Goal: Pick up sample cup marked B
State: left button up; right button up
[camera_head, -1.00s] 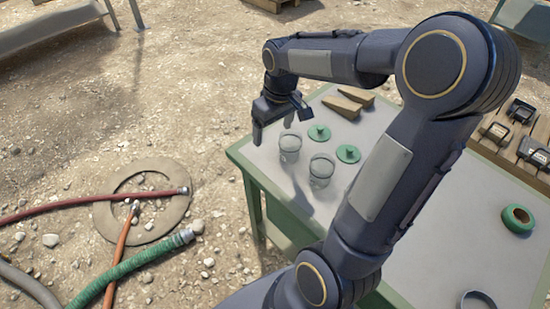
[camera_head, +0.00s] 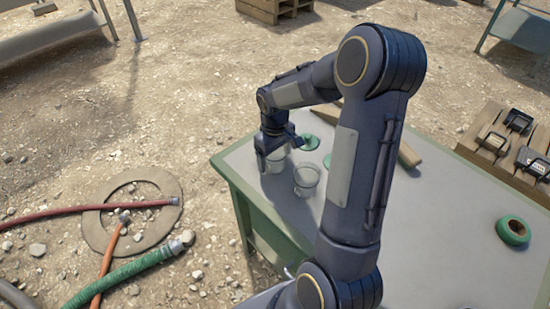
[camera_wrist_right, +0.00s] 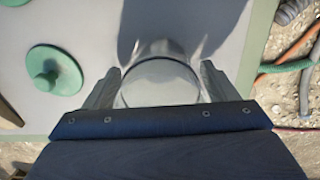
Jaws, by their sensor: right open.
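In the right wrist view this first cup (camera_wrist_right: 160,82) lies between the two open fingers of my right gripper (camera_wrist_right: 160,78), with a finger on each side. I cannot tell whether the fingers touch it. No letter is readable on either cup. My left gripper is not in view.
A green knobbed lid (camera_head: 309,142) lies behind the cups; a lid also shows in the right wrist view (camera_wrist_right: 54,72). A green tape roll (camera_head: 513,230) lies at the right. Hoses (camera_head: 130,268) lie on the ground at left.

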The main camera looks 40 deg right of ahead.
jog(key=c, duration=1.1)
jog(key=shift+o, duration=0.2)
jog(key=shift+r, duration=0.15)
